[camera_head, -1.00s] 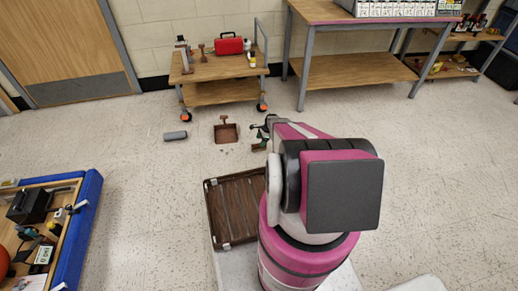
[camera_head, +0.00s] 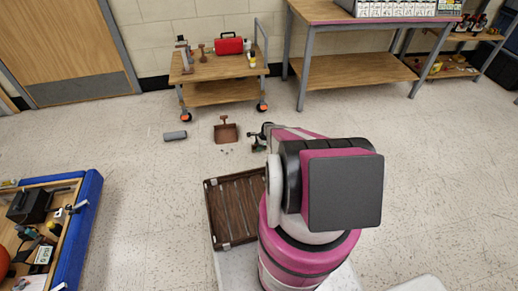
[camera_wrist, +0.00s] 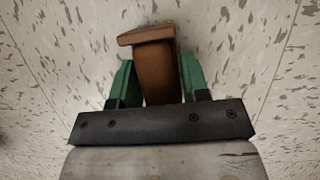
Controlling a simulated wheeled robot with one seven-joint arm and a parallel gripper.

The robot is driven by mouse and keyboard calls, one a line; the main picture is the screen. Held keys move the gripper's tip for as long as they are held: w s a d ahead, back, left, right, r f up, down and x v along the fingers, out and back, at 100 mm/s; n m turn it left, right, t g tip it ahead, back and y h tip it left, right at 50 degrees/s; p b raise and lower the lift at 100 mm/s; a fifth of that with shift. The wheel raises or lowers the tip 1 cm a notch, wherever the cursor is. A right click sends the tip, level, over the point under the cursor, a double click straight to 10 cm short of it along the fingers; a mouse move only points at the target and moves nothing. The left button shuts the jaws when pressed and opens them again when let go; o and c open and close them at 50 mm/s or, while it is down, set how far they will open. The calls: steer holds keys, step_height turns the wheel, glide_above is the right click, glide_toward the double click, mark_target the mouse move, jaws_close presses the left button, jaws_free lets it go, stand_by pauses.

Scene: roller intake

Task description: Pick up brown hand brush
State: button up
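The brown hand brush (camera_wrist: 157,70) shows in the wrist view, with a wider end at the top and its body running down between my fingers. My gripper (camera_wrist: 157,82) has a green finger on each side of it, close against its sides. The gap between the fingers is narrow and the brush fills it, so it looks shut on the brush. In the head view my gripper (camera_head: 260,142) is low over the floor, right of a brown dustpan (camera_head: 226,133). The brush is mostly hidden there, and its height off the floor is unclear.
A grey cylinder (camera_head: 175,136) lies left of the dustpan, with small bits of debris below the dustpan. A brown slatted tray (camera_head: 236,208) is beside my base. A wooden cart (camera_head: 218,66) stands behind. A blue-edged table (camera_head: 78,235) is at the left. Open floor lies between.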

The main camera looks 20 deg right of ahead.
steer(key=c, duration=0.4)
steer(key=shift+r, duration=0.15)
